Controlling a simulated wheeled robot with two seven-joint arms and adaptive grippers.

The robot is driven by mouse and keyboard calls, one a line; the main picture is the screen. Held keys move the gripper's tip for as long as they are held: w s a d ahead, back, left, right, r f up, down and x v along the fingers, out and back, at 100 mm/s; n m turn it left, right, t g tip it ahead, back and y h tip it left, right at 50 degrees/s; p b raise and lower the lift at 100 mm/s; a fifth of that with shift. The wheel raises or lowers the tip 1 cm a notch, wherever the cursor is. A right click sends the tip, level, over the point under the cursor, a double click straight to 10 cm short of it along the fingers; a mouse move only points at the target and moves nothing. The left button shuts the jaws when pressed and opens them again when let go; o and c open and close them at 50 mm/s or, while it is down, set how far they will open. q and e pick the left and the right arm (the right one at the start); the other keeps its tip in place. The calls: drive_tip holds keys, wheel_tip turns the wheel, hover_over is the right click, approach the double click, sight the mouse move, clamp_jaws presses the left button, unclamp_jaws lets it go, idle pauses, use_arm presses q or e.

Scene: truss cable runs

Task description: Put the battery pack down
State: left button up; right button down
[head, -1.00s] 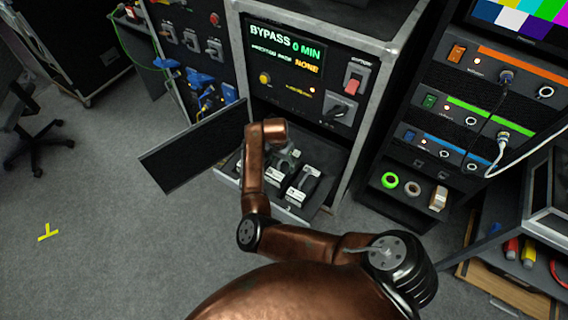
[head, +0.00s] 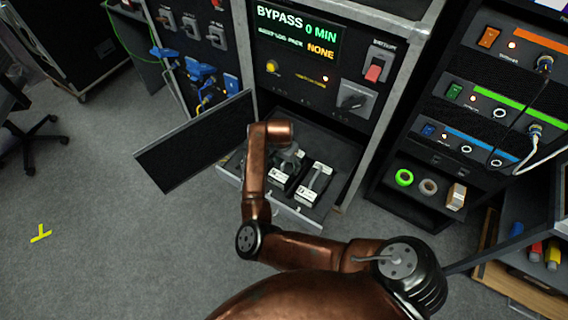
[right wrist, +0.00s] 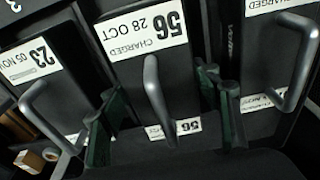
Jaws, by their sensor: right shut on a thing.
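My right gripper (head: 290,160) reaches into the open bay at the foot of the middle cabinet. In the right wrist view its two dark green fingers (right wrist: 165,115) stand on either side of the grey handle of a black battery pack (right wrist: 120,65). The gripper is shut on that pack, labelled 56, 28 OCT, CHARGED. The pack sits in a row between a pack labelled 23, 05 NOV (right wrist: 50,90) and another pack marked CHARGED (right wrist: 265,60). In the head view, the pack with a white label (head: 314,180) stands just right of the gripper. The left gripper is not in view.
The bay tray (head: 318,213) is pulled out, with an open dark door (head: 195,143) at its left. The cabinet display (head: 296,35) reads BYPASS 0 MIN and NONE. A rack (head: 470,120) with a shelf of tape rolls stands at right.

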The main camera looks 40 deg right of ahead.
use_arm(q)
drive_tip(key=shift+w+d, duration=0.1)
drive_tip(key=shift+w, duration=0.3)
use_arm(e)
drive_tip(key=shift+w, duration=0.1)
drive_tip(key=shift+f, duration=0.2)
drive_tip(key=c, duration=0.7)
unclamp_jaws()
drive_tip(key=shift+a+f, duration=0.1)
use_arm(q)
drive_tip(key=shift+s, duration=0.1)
use_arm(e)
drive_tip(key=shift+r, duration=0.4)
drive_tip(key=r, duration=0.1)
drive_tip(key=r+p, duration=0.1)
drive_tip(key=r, duration=0.1)
drive_tip(key=r+p, duration=0.1)
drive_tip(key=shift+s+a+r, duration=0.2)
drive_tip(key=shift+a, duration=0.1)
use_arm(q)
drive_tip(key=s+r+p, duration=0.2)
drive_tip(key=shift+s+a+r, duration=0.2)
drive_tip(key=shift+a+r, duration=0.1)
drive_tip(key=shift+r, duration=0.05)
use_arm(e)
drive_tip(key=r, duration=0.4)
drive_tip(key=a+r, duration=0.1)
drive_tip(key=r, duration=0.2)
drive_tip(key=shift+s, duration=0.25)
